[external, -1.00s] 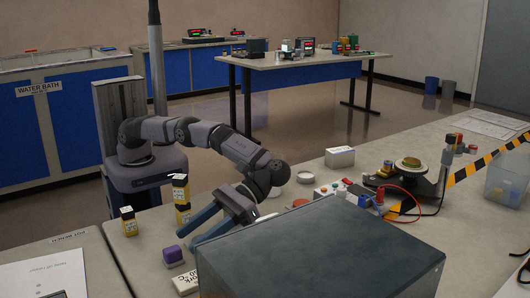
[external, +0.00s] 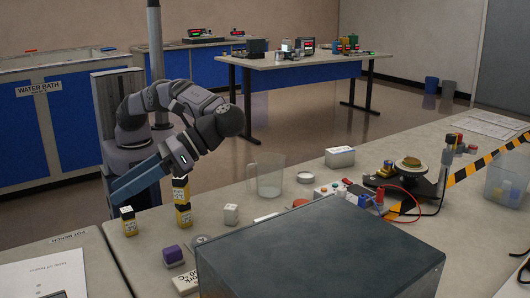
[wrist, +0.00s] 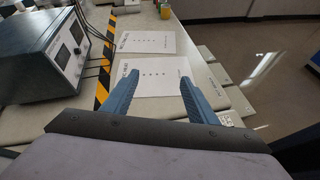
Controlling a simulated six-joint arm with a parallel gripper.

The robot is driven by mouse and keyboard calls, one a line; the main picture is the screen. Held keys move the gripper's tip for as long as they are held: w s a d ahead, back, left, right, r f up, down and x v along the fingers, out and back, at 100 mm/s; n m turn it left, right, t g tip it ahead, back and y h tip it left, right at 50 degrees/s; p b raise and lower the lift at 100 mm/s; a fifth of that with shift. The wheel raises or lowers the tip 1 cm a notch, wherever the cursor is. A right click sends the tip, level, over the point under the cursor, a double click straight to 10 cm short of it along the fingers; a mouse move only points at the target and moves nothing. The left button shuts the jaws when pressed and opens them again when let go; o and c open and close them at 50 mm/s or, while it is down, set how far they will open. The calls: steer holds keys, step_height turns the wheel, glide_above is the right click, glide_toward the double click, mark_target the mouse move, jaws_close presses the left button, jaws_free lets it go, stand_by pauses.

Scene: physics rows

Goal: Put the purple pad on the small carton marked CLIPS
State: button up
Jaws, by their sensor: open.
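A small purple block (external: 173,255), which I take for the purple pad, lies on the bench near its front left in the external view. Small yellow, black and white cartons stand behind it: one alone (external: 128,222) at the left, and a stack (external: 183,207). A small white block (external: 231,214) stands further right. I cannot read CLIPS on any of them.
A large dark box (external: 320,245) fills the bench front. A clear beaker (external: 268,178) stands behind it. A grey disc (external: 200,240) and a white labelled block (external: 187,281) lie near the purple block. Paper sheets (wrist: 150,82) and striped tape (wrist: 104,75) show in the wrist view.

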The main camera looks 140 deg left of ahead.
steer(key=s+d+r+m+g+y+p, duration=0.2)
steer(key=s+d+r+y+p, duration=0.2)
steer(key=s+d+r+p, duration=0.45)
steer(key=a+f+m+t+y, duration=0.2)
steer(key=a+f+y, duration=0.1)
steer(key=a+f, duration=0.2)
steer(key=a+f+m+t+y+b, duration=0.1)
steer(key=a+f+m+y, duration=0.2)
steer(key=a+f, duration=0.3)
steer(key=a+f+m+t+y+b, duration=0.1)
steer(key=a+f+m+t+y, duration=0.1)
steer(key=a+f, duration=0.3)
steer(key=shift+w+a+f+m+t+y, duration=0.15)
steer(key=shift+f+y, duration=0.1)
steer(key=shift+f, duration=0.7)
steer(key=shift+w+a+f+m+t+y, duration=0.15)
steer(key=shift+f+y, duration=0.1)
steer(key=shift+f, duration=0.65)
steer(key=w+r+m+t, duration=0.1)
steer(key=w+m+t, duration=0.2)
steer(key=w, duration=0.3)
steer(key=shift+w+d+r+m, duration=0.25)
steer(key=shift+d+m, duration=0.2)
steer(key=shift+m, duration=0.25)
steer(key=shift+f, duration=0.1)
